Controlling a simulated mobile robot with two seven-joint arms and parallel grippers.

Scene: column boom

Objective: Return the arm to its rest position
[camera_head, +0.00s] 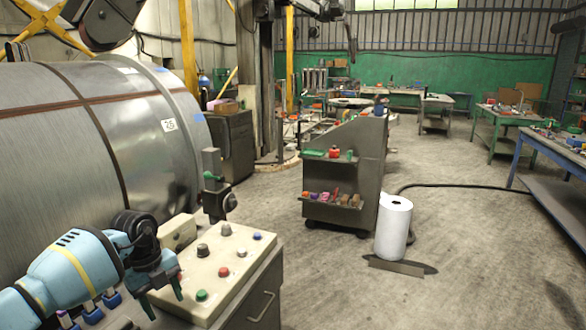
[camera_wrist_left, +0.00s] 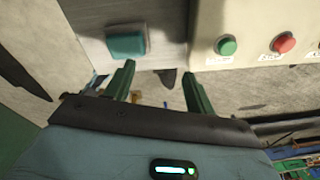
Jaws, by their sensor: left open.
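My left arm comes in from the lower left of the head view. Its left gripper (camera_head: 163,297) is open and empty beside the near-left edge of a beige control panel (camera_head: 240,262). The panel carries a green button (camera_head: 202,295), a red button (camera_head: 223,271), a blue button and several dark knobs. In the left wrist view the two green fingers of the gripper (camera_wrist_left: 158,88) stand apart with nothing between them. The green button (camera_wrist_left: 227,46) and red button (camera_wrist_left: 284,42) show above and to the right of the fingers. My right gripper is not in view.
A large metal cylinder (camera_head: 70,120) fills the left side behind my arm. A dark upright device (camera_head: 213,180) stands at the panel's far edge. A grey tool cart (camera_head: 345,165) and a white roll (camera_head: 393,228) stand on the floor beyond. The floor at right is mostly clear.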

